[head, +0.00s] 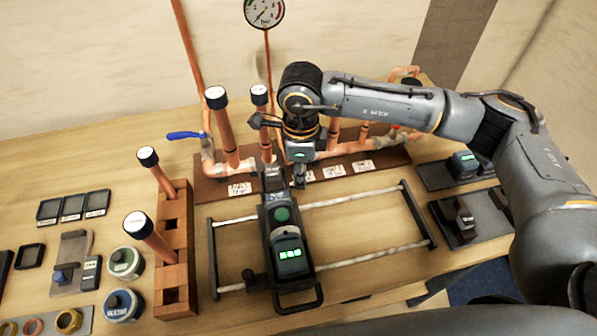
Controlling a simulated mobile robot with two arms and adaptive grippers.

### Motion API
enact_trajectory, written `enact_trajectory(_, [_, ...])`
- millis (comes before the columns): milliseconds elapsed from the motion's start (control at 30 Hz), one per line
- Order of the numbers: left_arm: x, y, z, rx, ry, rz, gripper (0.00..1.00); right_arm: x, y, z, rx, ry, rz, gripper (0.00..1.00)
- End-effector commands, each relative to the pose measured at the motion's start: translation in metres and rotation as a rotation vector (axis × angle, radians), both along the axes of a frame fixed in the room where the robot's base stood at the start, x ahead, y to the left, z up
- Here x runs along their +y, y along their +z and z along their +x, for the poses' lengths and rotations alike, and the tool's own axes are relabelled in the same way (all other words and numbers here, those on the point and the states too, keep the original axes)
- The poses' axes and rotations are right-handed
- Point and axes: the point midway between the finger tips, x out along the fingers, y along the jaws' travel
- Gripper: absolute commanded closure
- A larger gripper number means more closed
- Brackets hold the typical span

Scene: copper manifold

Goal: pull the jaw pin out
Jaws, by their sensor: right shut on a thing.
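The press tool (284,238), a dark body with a green round button and a lit green display, lies on the rail frame with its head toward the manifold. My right gripper (299,184) comes down from above at the right side of the tool's head. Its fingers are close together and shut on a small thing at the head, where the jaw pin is. The pin itself is too small and covered to make out, so I cannot tell how far it sits in the head. My left gripper is not in view.
The copper manifold (232,140) with upright capped pipes stands behind the tool. A wooden pipe rack (176,258) is at the left, with small trays and round tins beyond it. Dark cradles (463,222) stand at the right. The rail frame (418,214) surrounds bare bench.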

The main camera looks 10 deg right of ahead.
Motion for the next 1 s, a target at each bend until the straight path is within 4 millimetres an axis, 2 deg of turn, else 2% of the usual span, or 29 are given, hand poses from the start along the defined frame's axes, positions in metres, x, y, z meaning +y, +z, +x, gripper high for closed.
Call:
enact_trajectory(100, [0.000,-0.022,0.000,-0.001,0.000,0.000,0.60,-0.019,-0.007,0.002,-0.005,-0.005,-0.001,1.00])
enact_trajectory(300, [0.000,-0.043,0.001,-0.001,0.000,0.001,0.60,-0.045,-0.004,0.001,-0.005,-0.003,-0.001,1.00])
enact_trajectory(667, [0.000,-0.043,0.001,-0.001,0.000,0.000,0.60,-0.051,0.001,0.000,-0.001,0.000,-0.002,1.00])
enact_trajectory(700, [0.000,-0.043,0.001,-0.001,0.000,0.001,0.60,-0.051,0.001,0.000,-0.001,-0.001,-0.003,0.77])
enact_trajectory(800, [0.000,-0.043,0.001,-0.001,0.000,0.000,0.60,-0.051,0.001,0.000,-0.001,-0.001,-0.002,0.56])
enact_trajectory(1000, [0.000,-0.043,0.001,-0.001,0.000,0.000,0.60,-0.051,0.000,0.000,-0.002,0.000,-0.001,0.55])
